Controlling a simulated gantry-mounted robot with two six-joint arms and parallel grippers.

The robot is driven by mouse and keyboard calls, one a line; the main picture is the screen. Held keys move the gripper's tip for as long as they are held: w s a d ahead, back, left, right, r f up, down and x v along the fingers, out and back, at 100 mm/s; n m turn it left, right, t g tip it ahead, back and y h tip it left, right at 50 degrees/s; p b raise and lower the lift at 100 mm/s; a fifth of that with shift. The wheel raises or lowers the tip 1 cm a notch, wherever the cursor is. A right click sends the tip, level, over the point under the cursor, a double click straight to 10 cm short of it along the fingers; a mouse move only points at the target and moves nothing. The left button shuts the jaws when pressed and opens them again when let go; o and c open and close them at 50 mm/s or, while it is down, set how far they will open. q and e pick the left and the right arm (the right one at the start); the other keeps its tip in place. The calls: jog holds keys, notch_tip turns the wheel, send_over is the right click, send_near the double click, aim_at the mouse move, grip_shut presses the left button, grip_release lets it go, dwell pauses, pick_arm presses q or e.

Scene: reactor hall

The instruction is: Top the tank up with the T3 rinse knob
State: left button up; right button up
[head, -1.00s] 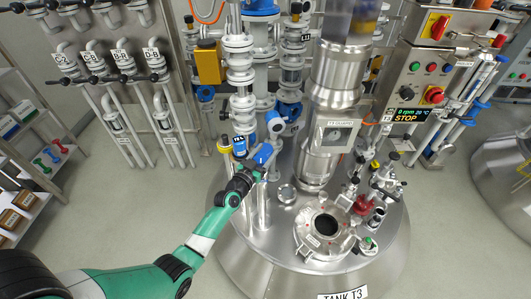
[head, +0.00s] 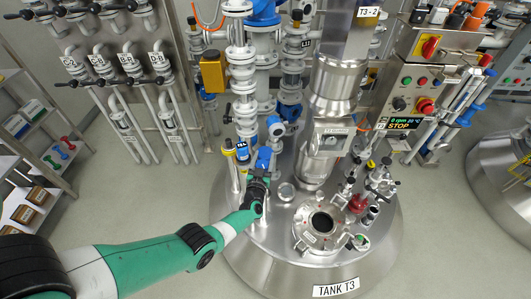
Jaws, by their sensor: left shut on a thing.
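Tank T3 (head: 336,288) is a steel vessel with its name plate on the front and an open round port (head: 320,224) on its lid. My left gripper (head: 260,172) is at the left of the lid, shut on a blue knob (head: 264,158) beside the vertical pipes. The fingers and wrist hide the lower part of the knob, and I cannot read a rinse label on it. My right gripper is not in view.
A control panel (head: 416,85) with a display reading STOP is at the upper right. Steel pipes and flanges (head: 241,75) rise behind the gripper. A red knob (head: 357,203) and small valves crowd the lid's right side.

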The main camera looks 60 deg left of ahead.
pick_arm(q)
jog(key=n+g+y+b, duration=0.1)
jog(key=n+g+b, duration=0.1)
jog(key=g+b, duration=0.1)
jog(key=s+n+g+y+b, duration=0.1)
jog(key=n+g+b, duration=0.1)
jog(key=g+b, duration=0.1)
jog(key=n+g+y+b, duration=0.1)
jog(key=n+g+b, duration=0.2)
jog(key=shift+s+a+f+g+y+b, duration=0.1)
jog(key=shift+s+a+g+y+b, duration=0.2)
jog(key=shift+s+g, duration=0.1)
jog(key=shift+s+r+n+g+b, duration=0.1)
jog(key=shift+r+n+g+b, duration=0.2)
jog(key=shift+g+b, duration=0.35)
jog(key=o, duration=1.1)
jog(key=shift+o, duration=1.4)
jog(key=shift+f, duration=0.1)
jog(key=shift+d, duration=0.15)
